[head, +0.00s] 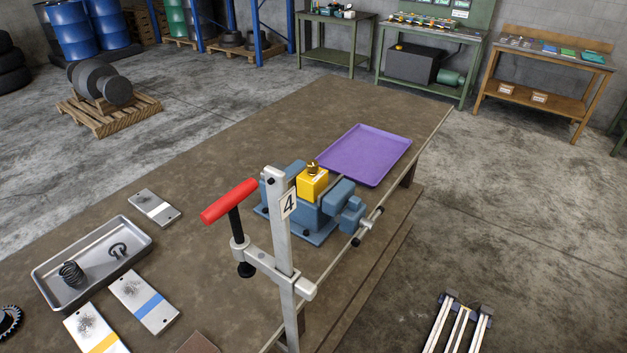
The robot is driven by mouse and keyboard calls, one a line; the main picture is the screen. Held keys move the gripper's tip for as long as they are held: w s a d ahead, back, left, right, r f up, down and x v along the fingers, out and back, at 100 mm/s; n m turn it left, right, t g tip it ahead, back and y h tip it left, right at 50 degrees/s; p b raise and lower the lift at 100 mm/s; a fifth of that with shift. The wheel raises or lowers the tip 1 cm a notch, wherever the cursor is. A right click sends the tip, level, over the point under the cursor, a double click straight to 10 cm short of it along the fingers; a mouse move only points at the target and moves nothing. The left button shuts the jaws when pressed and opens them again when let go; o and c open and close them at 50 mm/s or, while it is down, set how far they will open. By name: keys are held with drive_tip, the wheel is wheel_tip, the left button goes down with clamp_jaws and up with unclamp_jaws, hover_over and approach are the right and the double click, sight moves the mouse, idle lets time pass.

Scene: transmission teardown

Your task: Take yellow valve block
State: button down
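The yellow valve block (312,184) sits in the jaws of a blue vise (323,233) on the brown workbench (238,150). A brass fitting (313,167) stands on top of the block. The block looks upright, and its lower part is hidden by the vise. The upright bar of a clamp partly hides the vise's left side. My gripper is not in view.
A metal clamp (281,235) with a red handle (229,201) and a "4" tag stands at the bench edge before the vise. A purple tray (364,154) lies empty behind. A grey tray (60,296) holds a spring; several plates lie near it.

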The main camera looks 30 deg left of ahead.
idle(0.3)
unclamp_jaws()
drive_tip(key=shift+w, duration=0.1)
